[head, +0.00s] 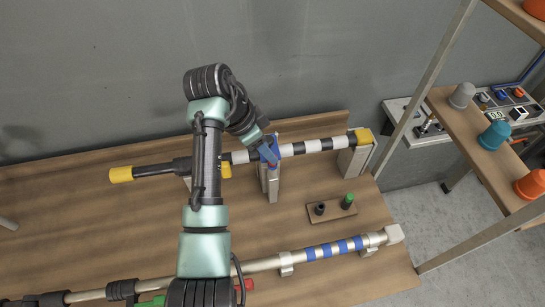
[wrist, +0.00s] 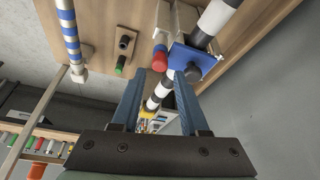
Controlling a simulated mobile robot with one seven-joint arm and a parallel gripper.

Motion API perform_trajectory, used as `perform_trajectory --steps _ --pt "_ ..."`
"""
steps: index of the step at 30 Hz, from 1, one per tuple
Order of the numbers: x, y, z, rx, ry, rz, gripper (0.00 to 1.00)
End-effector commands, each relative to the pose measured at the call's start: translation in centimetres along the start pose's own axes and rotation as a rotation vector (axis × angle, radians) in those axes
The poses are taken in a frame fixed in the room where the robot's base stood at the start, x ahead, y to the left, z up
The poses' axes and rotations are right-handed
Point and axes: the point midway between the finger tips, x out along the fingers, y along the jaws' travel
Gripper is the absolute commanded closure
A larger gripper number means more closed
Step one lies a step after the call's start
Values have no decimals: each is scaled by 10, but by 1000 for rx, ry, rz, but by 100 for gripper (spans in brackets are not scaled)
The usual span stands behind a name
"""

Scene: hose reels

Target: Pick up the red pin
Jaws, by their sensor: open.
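A red cylinder, which I take for the red pin (wrist: 160,58), shows in the wrist view beside a blue plate (wrist: 205,60) on a striped black-and-white bar (wrist: 218,18). The red cylinder appears just beyond and between the fingertips, with nothing held. In the head view my gripper (head: 268,150) is at the striped bar (head: 312,146), above a pale post (head: 272,187). My arm and fingers partly hide the pin there.
A small brown board (head: 332,210) with a black and a green peg lies to the right. A blue-striped pipe (head: 335,248) runs along the front, with a red piece (head: 244,284) near it. A shelf (head: 470,130) with cups stands at right.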

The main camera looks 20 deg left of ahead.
Motion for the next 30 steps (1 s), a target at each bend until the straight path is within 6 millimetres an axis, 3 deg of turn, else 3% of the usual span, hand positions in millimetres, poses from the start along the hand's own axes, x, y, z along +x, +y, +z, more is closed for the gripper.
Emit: perform_trajectory --steps 7,16,23,30 --pt "33 1 4 0 -2 3 56" --pt "39 1 4 0 0 0 56" --pt "39 1 4 0 0 0 97" --pt "39 1 4 0 0 0 100"
